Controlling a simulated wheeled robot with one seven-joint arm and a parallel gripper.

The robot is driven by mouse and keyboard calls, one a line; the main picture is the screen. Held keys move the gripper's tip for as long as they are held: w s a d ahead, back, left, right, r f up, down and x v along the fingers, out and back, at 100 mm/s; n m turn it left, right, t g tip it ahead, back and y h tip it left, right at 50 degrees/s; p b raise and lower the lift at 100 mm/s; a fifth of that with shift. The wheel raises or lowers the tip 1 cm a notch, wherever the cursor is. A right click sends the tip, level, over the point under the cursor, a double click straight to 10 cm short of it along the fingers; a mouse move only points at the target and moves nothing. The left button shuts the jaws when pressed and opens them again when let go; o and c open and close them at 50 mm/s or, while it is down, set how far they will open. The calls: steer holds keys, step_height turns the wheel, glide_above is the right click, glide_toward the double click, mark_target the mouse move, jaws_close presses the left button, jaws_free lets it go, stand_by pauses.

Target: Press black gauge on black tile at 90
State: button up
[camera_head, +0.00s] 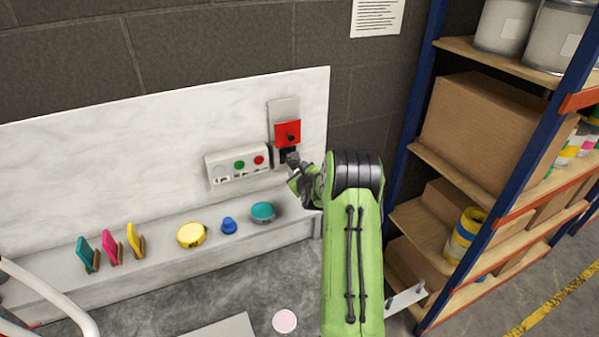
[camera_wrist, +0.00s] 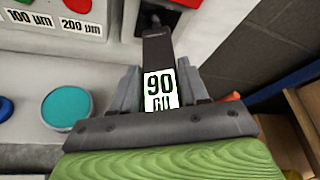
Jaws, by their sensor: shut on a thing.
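My gripper (camera_wrist: 158,100) is shut on the black gauge (camera_wrist: 157,58), a dark bar with a white label reading "90" and a second, partly cut-off number. A black tile (camera_head: 279,155) shows partly under the red one, largely hidden by the gauge and gripper. The gauge's far end points toward a dark area at the top of the wrist view; I cannot tell whether it touches the tile.
A white box (camera_head: 237,164) with green and red buttons is left of the tiles. A teal disc (camera_head: 262,212), blue knob (camera_head: 229,226), yellow disc (camera_head: 191,235) and several coloured holders stand on the ledge. A shelf rack (camera_head: 425,95) is close on the right.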

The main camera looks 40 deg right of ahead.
steer(key=s+a+b, duration=0.2)
steer(key=s+b, duration=0.1)
steer(key=s, duration=0.4)
steer(key=shift+s+a+b, duration=0.15)
steer(key=shift+s+b, duration=0.15)
steer(key=shift+s, duration=0.1)
stand_by(0.7)
